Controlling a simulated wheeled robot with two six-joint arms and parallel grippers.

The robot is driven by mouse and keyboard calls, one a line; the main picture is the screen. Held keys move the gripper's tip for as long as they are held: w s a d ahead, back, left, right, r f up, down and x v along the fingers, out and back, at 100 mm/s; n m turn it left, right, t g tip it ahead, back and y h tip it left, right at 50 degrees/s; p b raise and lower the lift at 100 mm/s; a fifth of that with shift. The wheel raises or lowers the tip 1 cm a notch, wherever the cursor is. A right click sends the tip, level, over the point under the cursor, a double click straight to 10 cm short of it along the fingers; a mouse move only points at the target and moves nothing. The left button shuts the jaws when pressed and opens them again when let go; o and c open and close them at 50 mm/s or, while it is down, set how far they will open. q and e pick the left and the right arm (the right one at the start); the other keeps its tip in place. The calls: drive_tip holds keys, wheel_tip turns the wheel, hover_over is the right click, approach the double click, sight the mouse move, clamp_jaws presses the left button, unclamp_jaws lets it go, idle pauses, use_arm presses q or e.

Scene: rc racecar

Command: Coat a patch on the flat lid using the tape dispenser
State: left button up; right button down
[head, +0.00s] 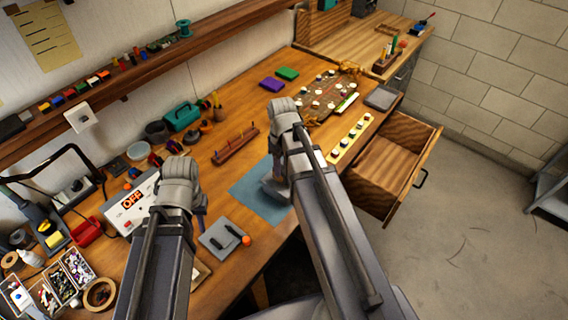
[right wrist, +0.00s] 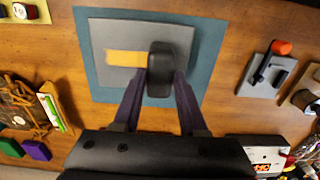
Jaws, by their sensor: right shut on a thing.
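The flat grey lid (right wrist: 105,38) lies on a blue mat (right wrist: 88,90) in the right wrist view. A yellow-orange patch (right wrist: 124,58) shows on the lid, left of the dark tape dispenser (right wrist: 160,62). My right gripper (right wrist: 161,74) is shut on the dispenser, over the lid; I cannot tell whether it touches the lid. In the head view the blue mat (head: 250,185) shows, with the lid mostly hidden by my right arm. My left gripper (head: 200,215) is low beside the grey tray, mostly hidden by its own arm; its fingers are unclear.
A wooden peg rack (head: 236,147) stands behind the mat. A drawer (head: 385,170) is open at the right. A white box marked OFF (head: 130,205) stands left.

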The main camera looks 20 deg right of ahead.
drive_tip(key=shift+s+a, duration=0.4)
drive_tip(key=shift+a, duration=0.3)
drive_tip(key=shift+s+a, duration=0.4)
drive_tip(key=shift+a, duration=0.25)
wheel_tip(320, 180, up, 6)
drive_tip(key=p, duration=0.5)
drive_tip(key=shift+p, duration=0.4)
drive_tip(key=shift+w, duration=0.1)
wheel_tip(320, 180, up, 3)
drive_tip(key=p, duration=0.3)
drive_tip(key=shift+f, duration=0.1)
